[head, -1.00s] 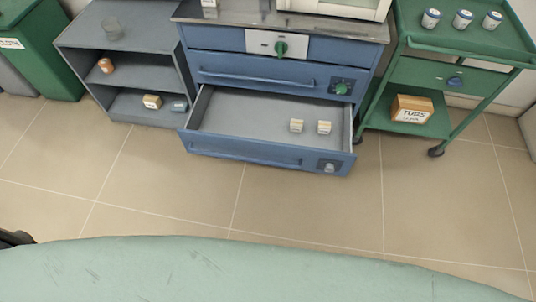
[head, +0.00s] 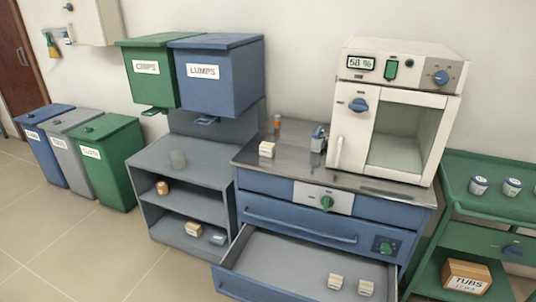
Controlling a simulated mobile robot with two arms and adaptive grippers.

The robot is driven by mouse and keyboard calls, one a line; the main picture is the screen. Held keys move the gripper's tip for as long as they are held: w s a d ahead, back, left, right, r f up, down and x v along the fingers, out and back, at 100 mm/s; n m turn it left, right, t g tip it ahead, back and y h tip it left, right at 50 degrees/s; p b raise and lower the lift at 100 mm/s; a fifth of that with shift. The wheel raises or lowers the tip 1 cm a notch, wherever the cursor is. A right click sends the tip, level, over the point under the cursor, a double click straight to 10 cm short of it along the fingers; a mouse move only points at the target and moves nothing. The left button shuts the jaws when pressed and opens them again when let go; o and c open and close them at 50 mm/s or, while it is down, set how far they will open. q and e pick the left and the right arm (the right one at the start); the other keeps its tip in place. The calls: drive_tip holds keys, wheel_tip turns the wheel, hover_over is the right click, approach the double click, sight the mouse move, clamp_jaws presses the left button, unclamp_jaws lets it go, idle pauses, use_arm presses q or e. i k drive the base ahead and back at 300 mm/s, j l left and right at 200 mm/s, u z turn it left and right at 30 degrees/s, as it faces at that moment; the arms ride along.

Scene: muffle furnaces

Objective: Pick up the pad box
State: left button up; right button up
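No label that I can read marks a pad box. Small pale boxes show in several places in the head view. Two sit in the open bottom drawer (head: 270,262): a left drawer box (head: 335,281) and a right drawer box (head: 366,287). A white box (head: 266,149) stands on the metal counter. A tan and white box (head: 193,229) and a grey-blue box (head: 218,239) sit on the lower part of the grey shelf unit (head: 165,232). Neither of my grippers is in view.
A furnace (head: 383,180) with a panel reading 58 % stands on the counter. Green (head: 150,85) and blue (head: 215,80) wall bins hang above the shelf unit. Floor bins (head: 110,165) stand left. A green cart (head: 500,198) stands right, with a TUBS box (head: 466,276). Floor at lower left is clear.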

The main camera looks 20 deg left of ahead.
sight(266, 149)
drive_tip(key=i+j+z, duration=0.3)
drive_tip(key=j, duration=0.35)
drive_tip(key=i+j+z, duration=0.1)
drive_tip(key=j+z, duration=0.15)
drive_tip(key=j, duration=0.35)
drive_tip(key=i+j+z, duration=0.1)
drive_tip(key=j+z, duration=0.2)
drive_tip(key=j, duration=0.4)
drive_tip(key=j+z, duration=0.25)
drive_tip(key=j, duration=0.45)
